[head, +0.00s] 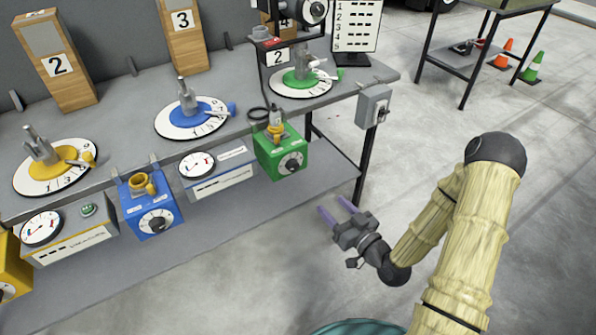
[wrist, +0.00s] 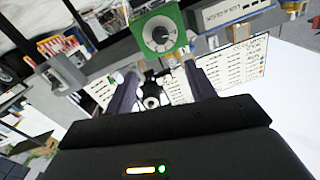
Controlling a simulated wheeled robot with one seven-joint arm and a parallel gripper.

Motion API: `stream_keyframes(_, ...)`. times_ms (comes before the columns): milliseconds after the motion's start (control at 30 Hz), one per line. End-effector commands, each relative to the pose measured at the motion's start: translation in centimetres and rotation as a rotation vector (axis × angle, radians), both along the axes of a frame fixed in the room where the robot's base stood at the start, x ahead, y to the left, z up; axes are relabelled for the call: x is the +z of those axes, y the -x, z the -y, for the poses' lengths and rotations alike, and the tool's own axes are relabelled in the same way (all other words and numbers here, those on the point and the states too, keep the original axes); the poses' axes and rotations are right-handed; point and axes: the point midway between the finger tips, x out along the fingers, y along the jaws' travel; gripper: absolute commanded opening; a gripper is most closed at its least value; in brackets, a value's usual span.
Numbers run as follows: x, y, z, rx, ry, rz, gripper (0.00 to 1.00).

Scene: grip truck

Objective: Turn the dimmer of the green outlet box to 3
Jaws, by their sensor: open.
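My gripper (head: 338,210) is open and empty, in front of the bench, to the right of and lower in the picture than the green box. Its two purple fingers (wrist: 161,92) are apart and below the dimmer in the wrist view.
A blue outlet box (head: 150,208) and white meters (head: 217,172) stand left of the green box. A bench leg (head: 366,150) and a grey switch box (head: 373,106) are to its right. Floor in front of the bench is clear.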

Motion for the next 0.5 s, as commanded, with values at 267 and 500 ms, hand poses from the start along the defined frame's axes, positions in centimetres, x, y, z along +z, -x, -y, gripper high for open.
stream_keyframes(267, 0.1, -2.9, -2.3, 0.004, 0.0, 0.003, 0.55)
stream_keyframes(500, 0.1, -6.3, -4.9, 0.003, 0.001, 0.002, 0.55)
